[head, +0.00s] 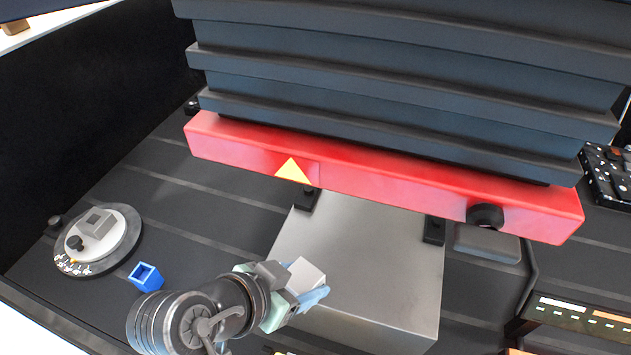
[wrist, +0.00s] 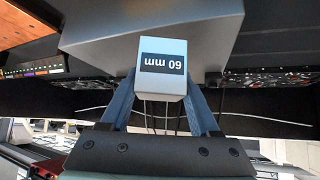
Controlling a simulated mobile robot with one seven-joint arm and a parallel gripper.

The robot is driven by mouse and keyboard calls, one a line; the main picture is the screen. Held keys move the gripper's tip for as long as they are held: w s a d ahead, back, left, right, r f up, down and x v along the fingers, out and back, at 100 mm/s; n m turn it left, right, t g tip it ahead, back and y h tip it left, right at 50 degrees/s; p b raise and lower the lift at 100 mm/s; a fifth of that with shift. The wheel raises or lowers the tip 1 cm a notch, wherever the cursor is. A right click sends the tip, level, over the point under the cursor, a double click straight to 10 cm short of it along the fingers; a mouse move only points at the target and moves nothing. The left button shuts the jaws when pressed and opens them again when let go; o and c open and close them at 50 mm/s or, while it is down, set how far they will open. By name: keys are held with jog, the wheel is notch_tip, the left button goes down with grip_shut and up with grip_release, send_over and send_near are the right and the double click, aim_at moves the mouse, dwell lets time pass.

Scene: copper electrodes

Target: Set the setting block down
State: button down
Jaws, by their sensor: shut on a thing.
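The setting block is a small light grey block (head: 305,274) with a dark label reading "60 mm", which shows upside down in the wrist view (wrist: 162,68). My gripper (head: 308,294) is shut on it, with the blue fingers on both sides of the block in the wrist view (wrist: 161,92). In the head view the block overlaps the left part of a large grey metal box (head: 385,270). I cannot tell whether the block touches that box. The block's underside is hidden.
A red beam (head: 400,190) with a yellow triangle hangs under dark bellows (head: 400,60), close above the grey box. A round grey dial (head: 112,245) and a small blue open cube (head: 146,276) are at left. A panel with lights (head: 585,318) is at lower right.

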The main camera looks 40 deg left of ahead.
jog(key=w+p, duration=0.1)
jog(key=w, duration=0.4)
jog(key=w+d+p, duration=0.1)
jog(key=w+p, duration=0.1)
jog(key=w, duration=0.4)
jog(key=w+p, duration=0.1)
jog(key=w, duration=0.4)
jog(key=shift+w+d+r, duration=0.3)
jog(key=shift+d, duration=0.1)
jog(key=shift+w+f+p, duration=0.15)
jog(key=shift+w+p, duration=0.1)
jog(key=shift+p, duration=0.05)
jog(key=shift+f+p, duration=0.7)
jog(key=shift+f, duration=0.95)
jog(key=shift+f, duration=0.1)
jog(key=shift+c, duration=0.6)
grip_release()
jog(key=shift+s+d+f, duration=0.1)
jog(key=shift+s+f, duration=0.1)
jog(key=shift+r, duration=0.15)
jog(key=b+v, duration=0.2)
jog(key=v, duration=1)
